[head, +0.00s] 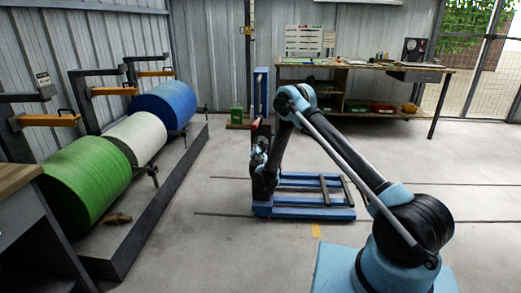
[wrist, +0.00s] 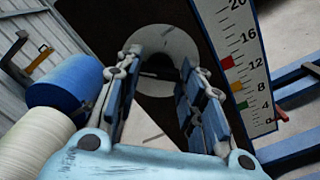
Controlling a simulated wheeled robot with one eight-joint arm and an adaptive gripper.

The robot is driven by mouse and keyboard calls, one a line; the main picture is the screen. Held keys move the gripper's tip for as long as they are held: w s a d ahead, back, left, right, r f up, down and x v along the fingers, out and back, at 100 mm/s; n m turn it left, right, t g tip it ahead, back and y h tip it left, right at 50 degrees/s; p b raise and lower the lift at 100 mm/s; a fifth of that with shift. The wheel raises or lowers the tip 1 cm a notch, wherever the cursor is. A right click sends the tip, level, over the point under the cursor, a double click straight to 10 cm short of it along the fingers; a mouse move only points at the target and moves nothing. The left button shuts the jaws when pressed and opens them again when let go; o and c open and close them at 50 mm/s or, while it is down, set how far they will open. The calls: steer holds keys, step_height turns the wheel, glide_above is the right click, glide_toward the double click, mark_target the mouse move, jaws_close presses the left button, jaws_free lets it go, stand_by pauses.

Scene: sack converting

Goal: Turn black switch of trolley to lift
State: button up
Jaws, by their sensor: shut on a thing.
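The blue trolley (head: 290,211) stands on the floor in the middle of the head view, with its low frame to the right of its upright. In the wrist view its dark panel (wrist: 200,45) carries a pale round plate (wrist: 165,38) with the black switch (wrist: 158,66) at its middle. My gripper (wrist: 161,66) is at this panel, its two fingers on either side of the switch and shut on it. The exact finger contact and the switch's pointing direction are hard to see. In the head view my arm partly hides the trolley's upright.
A scale (wrist: 235,60) with numbers and coloured marks runs beside the panel. A workbench (head: 360,67) is at the back. The right floor is clear.

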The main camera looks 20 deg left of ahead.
stand_by(0.4)
steer(key=o, duration=1.1)
steer(key=shift+f, duration=0.1)
steer(key=shift+v, duration=3.75)
